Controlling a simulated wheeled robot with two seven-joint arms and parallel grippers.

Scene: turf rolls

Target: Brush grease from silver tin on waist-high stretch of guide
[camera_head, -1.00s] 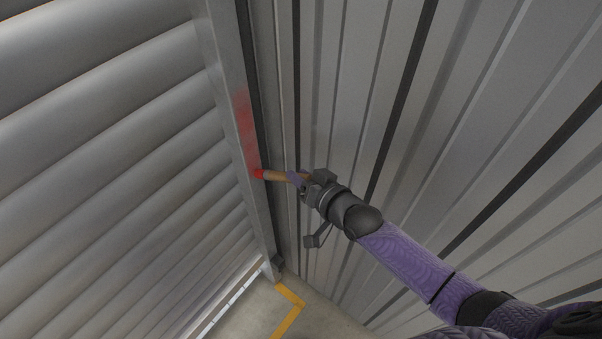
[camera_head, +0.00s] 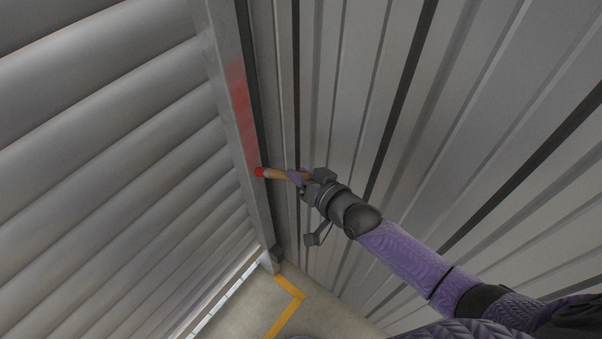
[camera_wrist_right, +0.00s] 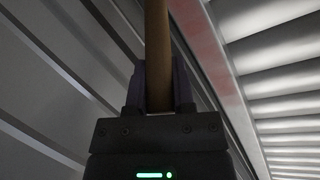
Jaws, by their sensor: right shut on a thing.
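The guide (camera_head: 222,55) is a grey metal channel running down the edge of the ribbed roller shutter. A red grease smear (camera_head: 242,108) covers part of its face; it also shows in the right wrist view (camera_wrist_right: 202,45). My right gripper (camera_head: 296,178) is shut on the wooden handle of a brush (camera_head: 277,174). The brush's red tip (camera_head: 260,171) is at the guide's edge, near the lower end of the smear; I cannot tell whether it touches. In the right wrist view the handle (camera_wrist_right: 157,60) stands between the fingers. The silver tin and my left gripper are not in view.
The roller shutter (camera_head: 110,140) fills the left side. A ribbed metal wall (camera_head: 440,130) fills the right side, close behind my right arm. Concrete floor (camera_head: 245,305) with a yellow line (camera_head: 290,300) shows at the bottom, with a bright gap under the shutter.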

